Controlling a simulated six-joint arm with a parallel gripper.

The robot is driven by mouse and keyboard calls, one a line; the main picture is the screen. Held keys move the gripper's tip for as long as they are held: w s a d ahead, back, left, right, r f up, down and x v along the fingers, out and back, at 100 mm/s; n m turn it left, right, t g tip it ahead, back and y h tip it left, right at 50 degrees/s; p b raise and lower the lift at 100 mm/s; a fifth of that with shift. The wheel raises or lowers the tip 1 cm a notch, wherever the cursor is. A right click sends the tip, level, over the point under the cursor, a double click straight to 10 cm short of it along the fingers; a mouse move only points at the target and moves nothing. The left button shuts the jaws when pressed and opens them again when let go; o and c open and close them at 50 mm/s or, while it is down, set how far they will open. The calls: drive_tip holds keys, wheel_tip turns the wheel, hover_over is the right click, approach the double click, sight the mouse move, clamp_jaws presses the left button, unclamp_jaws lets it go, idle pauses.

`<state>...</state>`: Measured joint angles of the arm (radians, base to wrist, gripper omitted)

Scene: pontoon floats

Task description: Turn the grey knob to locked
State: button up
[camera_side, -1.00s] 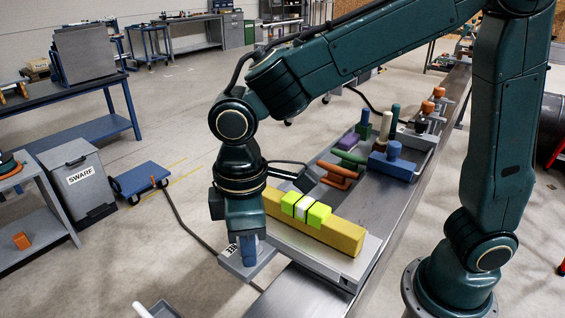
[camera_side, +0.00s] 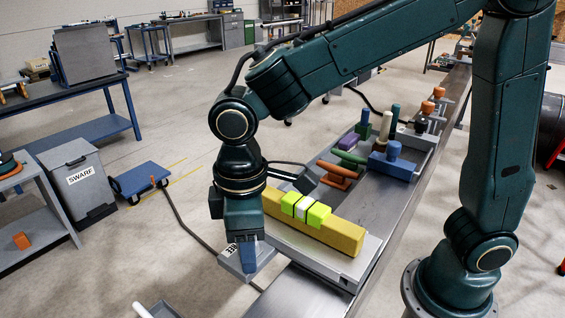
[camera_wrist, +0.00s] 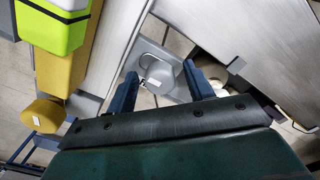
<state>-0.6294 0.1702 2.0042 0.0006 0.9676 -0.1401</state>
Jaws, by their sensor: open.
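The grey knob (camera_wrist: 158,76) shows in the wrist view as a rounded grey piece on a flat grey plate (camera_wrist: 152,50). A small white label or mark lies at its near edge, too small to read. My gripper (camera_wrist: 162,84) is open, with one blue finger left of the knob and one right of it, a visible gap on each side. In the side view my gripper (camera_side: 244,268) points down over the grey plate (camera_side: 265,257), and the knob is hidden behind the fingers. A white label with dark print (camera_side: 231,251) sits on the plate's left edge.
A long yellow bar (camera_side: 340,235) with lime and white blocks (camera_side: 301,208) lies close on the right. Red, green and blue parts (camera_side: 392,163) stand farther back on the grey bench. A grey tray (camera_side: 160,309) is at the bottom.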

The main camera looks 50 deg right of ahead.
drive_tip(key=shift+r, duration=0.1)
wheel_tip(320, 180, up, 14)
idle(0.7)
drive_tip(key=s+d+f+m+t, duration=0.2)
drive_tip(key=s+d+f+m, duration=0.1)
drive_tip(key=d, duration=0.7)
drive_tip(key=s+d+f+m+t, duration=0.3)
drive_tip(key=s+d+m, duration=0.2)
drive_tip(key=s+d, duration=0.3)
drive_tip(key=shift+s+d+m+t, duration=0.3)
drive_tip(key=shift+d+m, duration=0.1)
drive_tip(key=shift+d, duration=1.35)
